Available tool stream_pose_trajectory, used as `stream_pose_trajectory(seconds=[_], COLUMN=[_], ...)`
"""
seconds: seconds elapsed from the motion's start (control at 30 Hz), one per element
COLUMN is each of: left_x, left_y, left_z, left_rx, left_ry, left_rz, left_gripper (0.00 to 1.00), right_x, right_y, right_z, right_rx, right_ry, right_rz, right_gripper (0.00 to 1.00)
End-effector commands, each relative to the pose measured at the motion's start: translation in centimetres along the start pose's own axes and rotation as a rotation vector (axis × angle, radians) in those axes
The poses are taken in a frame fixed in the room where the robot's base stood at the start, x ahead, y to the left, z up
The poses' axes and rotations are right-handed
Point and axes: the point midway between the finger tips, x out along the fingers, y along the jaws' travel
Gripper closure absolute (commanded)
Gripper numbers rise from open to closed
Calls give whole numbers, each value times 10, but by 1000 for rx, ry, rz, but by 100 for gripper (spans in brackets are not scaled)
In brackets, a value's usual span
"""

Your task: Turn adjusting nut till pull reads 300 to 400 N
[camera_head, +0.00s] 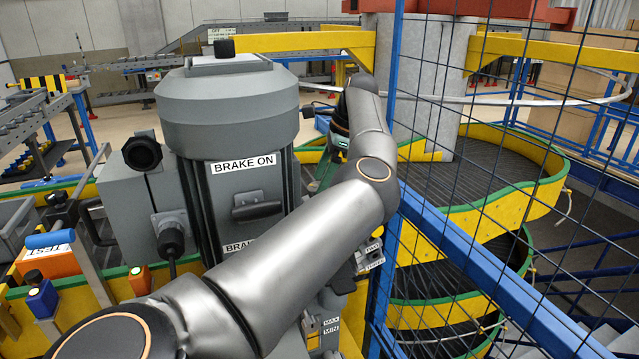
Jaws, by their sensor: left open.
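My left arm comes in from the lower left and crosses in front of the grey motor housing (232,115). My left gripper (322,178) is just right of the motor housing, partly hidden behind my own arm; it is open. The adjusting nut and a pull reading cannot be made out; my arm covers much of the area beside the motor. A "BRAKE ON" label (244,163) is on the motor's front, with a second brake label below it, partly covered by my arm. My right gripper is not in view.
A blue-framed mesh fence (480,262) stands close on the right, in front of the spiral conveyor (480,175) with yellow and green edges. An orange box marked TEST (50,262) and a blue-topped post (42,298) are at lower left. A yellow beam (300,41) runs behind the motor.

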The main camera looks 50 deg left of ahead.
Motion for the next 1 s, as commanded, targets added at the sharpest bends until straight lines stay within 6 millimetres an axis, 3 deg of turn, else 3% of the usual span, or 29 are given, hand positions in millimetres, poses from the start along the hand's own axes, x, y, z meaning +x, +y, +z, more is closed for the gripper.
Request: stream_pose_trajectory(seconds=[0.2, 0.37, 1.0], left_x=[-40, -55, -60], left_y=[0, 0, 0], left_z=[1, 1, 0], left_rx=[1, 0, 0], left_ry=[1, 1, 0], left_rz=[-2, -1, 0], left_gripper=[16, 16, 16], right_x=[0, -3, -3], right_y=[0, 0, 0], right_z=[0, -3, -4], right_rx=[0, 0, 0], right_ry=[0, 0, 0], right_rz=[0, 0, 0], right_gripper=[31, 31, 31])
